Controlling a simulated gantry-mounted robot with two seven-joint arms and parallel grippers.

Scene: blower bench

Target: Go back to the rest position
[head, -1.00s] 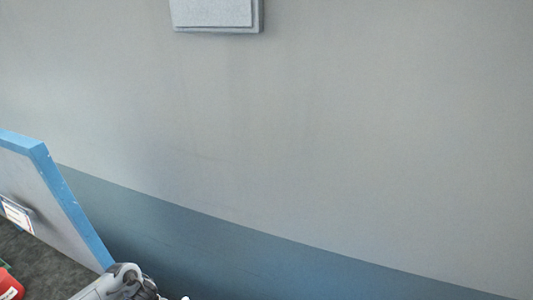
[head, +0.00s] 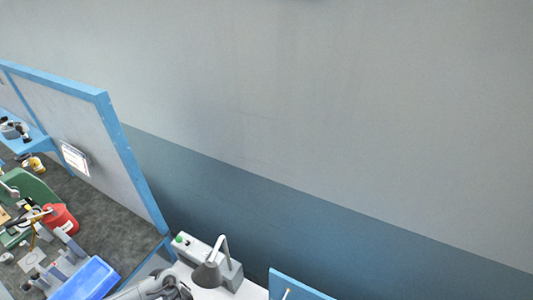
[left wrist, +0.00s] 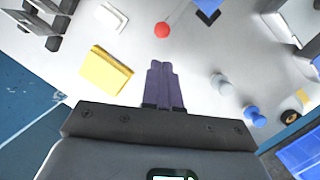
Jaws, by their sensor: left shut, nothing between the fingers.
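My left gripper (left wrist: 165,88) shows in the left wrist view, its two dark fingers together with nothing between them. It is above a white surface (left wrist: 190,60) and apart from the objects there. A yellow block (left wrist: 105,72) lies left of the fingers, and a red ball (left wrist: 162,30) lies beyond the tips. I cannot make out either gripper in the head view; only grey arm parts show at its bottom edge. My right gripper is in neither view.
In the head view, a blue-framed partition (head: 110,140) stands behind a bench with a red container (head: 60,219) and a blue tray (head: 88,281). A lamp (head: 208,275) and a grey button box (head: 190,246) stand right of it. The wall (head: 330,120) is clear.

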